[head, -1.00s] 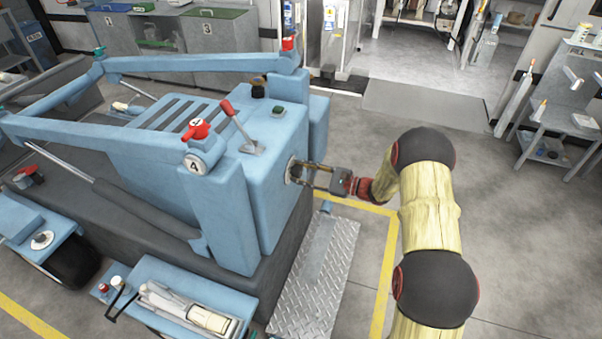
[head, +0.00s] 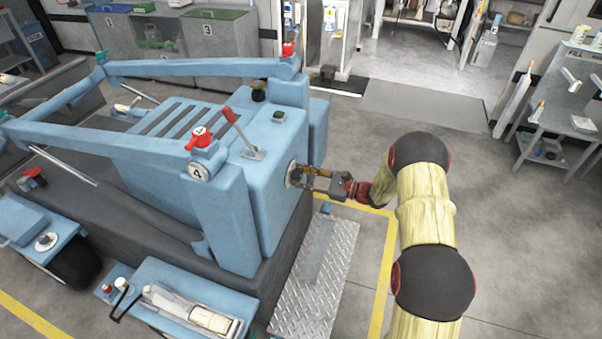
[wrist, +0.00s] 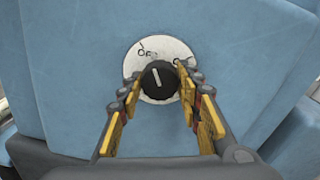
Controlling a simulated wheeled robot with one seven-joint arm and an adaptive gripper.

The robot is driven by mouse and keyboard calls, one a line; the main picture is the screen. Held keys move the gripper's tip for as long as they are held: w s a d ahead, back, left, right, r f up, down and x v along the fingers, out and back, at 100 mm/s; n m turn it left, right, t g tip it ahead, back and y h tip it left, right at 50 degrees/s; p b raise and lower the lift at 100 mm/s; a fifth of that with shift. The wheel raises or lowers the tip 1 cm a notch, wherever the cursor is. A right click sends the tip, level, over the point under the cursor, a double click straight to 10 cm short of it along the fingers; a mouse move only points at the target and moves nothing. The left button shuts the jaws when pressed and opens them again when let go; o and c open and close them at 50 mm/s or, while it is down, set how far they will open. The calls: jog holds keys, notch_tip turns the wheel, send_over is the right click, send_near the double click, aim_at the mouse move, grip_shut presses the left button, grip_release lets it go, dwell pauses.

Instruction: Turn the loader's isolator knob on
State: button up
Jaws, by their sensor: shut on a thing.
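The isolator knob (wrist: 159,79) is a round black knob with a white pointer line. It sits on a round white plate (wrist: 151,50) on the loader's blue side panel. The pointer tilts slightly left of straight up, toward lettering that seems to read "OFF"; other lettering at the upper right is partly hidden by a finger. My gripper (wrist: 160,90) is shut on the knob, one yellow-padded finger at each side. In the head view my gripper (head: 306,177) reaches the plate (head: 292,174) from the right, and the knob is hidden there.
The blue loader (head: 262,190) has a red lever (head: 233,120) and a red knob (head: 199,136) on top. A metal tread plate (head: 315,280) lies below my gripper.

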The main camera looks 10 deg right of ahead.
jog(key=m+p, duration=0.4)
jog(key=shift+r+m, duration=0.2)
jog(key=shift+m, duration=0.1)
jog(key=m+p, duration=0.2)
jog(key=m, duration=0.1)
jog(key=shift+m, duration=0.4)
jog(key=m+p, duration=0.2)
jog(key=m, duration=0.1)
jog(key=shift+f, duration=0.1)
jog(key=shift+m+p, duration=0.95)
jog(key=shift+m, duration=0.95)
jog(key=o, duration=1.2)
jog(key=shift+f, duration=0.1)
jog(key=shift+c, duration=0.2)
jog(key=v, duration=1.2)
